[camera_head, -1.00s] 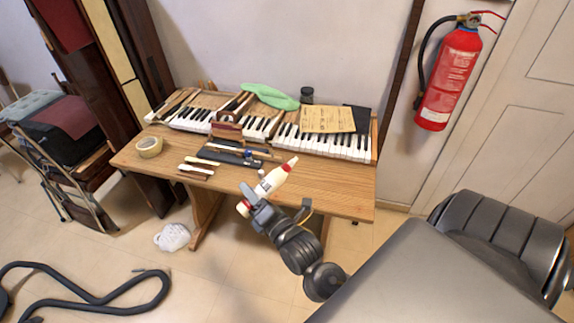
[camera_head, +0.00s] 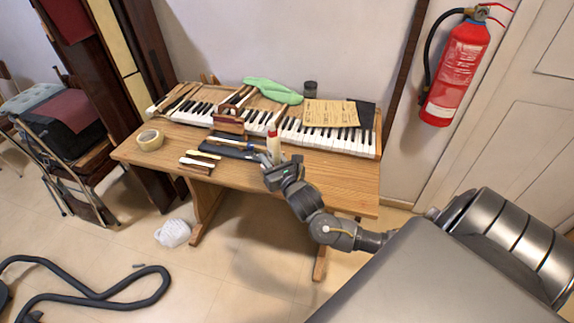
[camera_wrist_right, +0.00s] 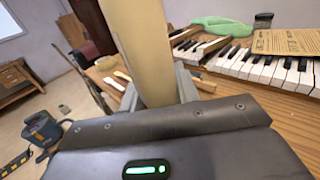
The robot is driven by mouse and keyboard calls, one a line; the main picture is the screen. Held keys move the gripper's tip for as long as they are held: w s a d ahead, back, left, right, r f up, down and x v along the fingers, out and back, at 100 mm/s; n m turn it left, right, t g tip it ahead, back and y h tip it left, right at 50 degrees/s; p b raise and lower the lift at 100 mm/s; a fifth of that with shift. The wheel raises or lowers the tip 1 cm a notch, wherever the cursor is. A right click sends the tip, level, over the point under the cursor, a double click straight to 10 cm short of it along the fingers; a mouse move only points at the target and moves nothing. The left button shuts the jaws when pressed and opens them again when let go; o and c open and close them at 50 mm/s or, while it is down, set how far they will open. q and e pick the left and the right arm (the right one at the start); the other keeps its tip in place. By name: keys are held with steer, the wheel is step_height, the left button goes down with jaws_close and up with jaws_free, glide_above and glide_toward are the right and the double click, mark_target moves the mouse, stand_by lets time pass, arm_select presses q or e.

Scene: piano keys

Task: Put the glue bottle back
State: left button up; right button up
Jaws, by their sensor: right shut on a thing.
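The glue bottle (camera_head: 274,146) is cream-white with a red top. It stands nearly upright in my right gripper (camera_head: 270,163), over or at the table's front part beside the black tray; I cannot tell whether its base touches the table. In the right wrist view the bottle's pale body (camera_wrist_right: 147,55) rises between the two fingers of the gripper (camera_wrist_right: 158,92), which is shut on it. The bottle's top is cut off in that view. My left gripper is not in view.
The wooden table (camera_head: 345,185) carries a piano keyboard (camera_head: 330,138), a black tray (camera_head: 232,152) with tools, a tape roll (camera_head: 150,140), a green cloth (camera_head: 272,91), a dark jar (camera_head: 310,88) and brown paper (camera_head: 331,113). Bare wood lies to the right of the bottle.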

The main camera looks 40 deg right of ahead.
steer(key=w+d+f, duration=0.1)
steer(key=d+f, duration=0.1)
steer(key=w+d+f, duration=0.1)
steer(key=d+f, duration=0.2)
steer(key=w+d+f, duration=0.1)
steer(key=d+f, duration=0.1)
steer(key=d, duration=0.1)
steer(key=shift+w+d+f, duration=0.25)
steer(key=shift+w+f, duration=0.05)
steer(key=shift+w, duration=0.05)
steer(key=shift+f, duration=1.6)
steer(key=o, duration=1)
steer(key=shift+f, duration=0.15)
steer(key=shift+c, duration=0.2)
